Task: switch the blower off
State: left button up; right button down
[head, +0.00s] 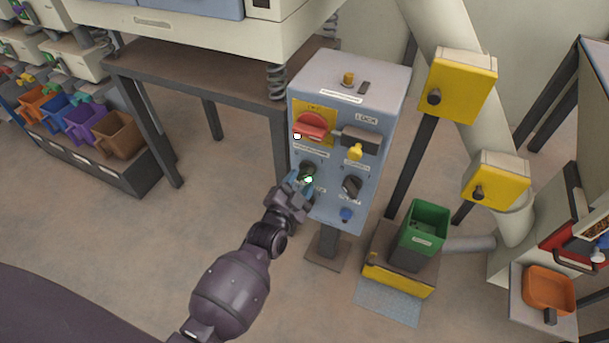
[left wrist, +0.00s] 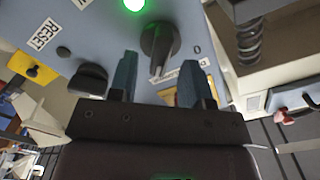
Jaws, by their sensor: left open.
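The grey-blue control box (head: 375,85) stands on a post. On its front left is a black rotary knob (head: 307,168), with a lit green lamp (head: 309,180) just below it. The lamp also glows in the left wrist view (left wrist: 133,4). There the knob (left wrist: 158,40) has its pointer end towards the fingers, beside a "0" mark; its name label is partly hidden. My left gripper (head: 300,184) is open at the box's front. In the left wrist view, its two fingertips (left wrist: 157,78) are either side of the pointer end; contact cannot be told. My right gripper is not in view.
The box also has a red switch (head: 311,126) on a yellow plate, a yellow knob (head: 355,152), a second black knob (head: 351,187) and a blue button (head: 346,214). A green bin (head: 427,220) stands to the right. A table (head: 190,70) is behind left.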

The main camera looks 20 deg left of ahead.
pick_arm(q)
jog(key=shift+w, duration=1.4)
jog(key=shift+c, duration=0.4)
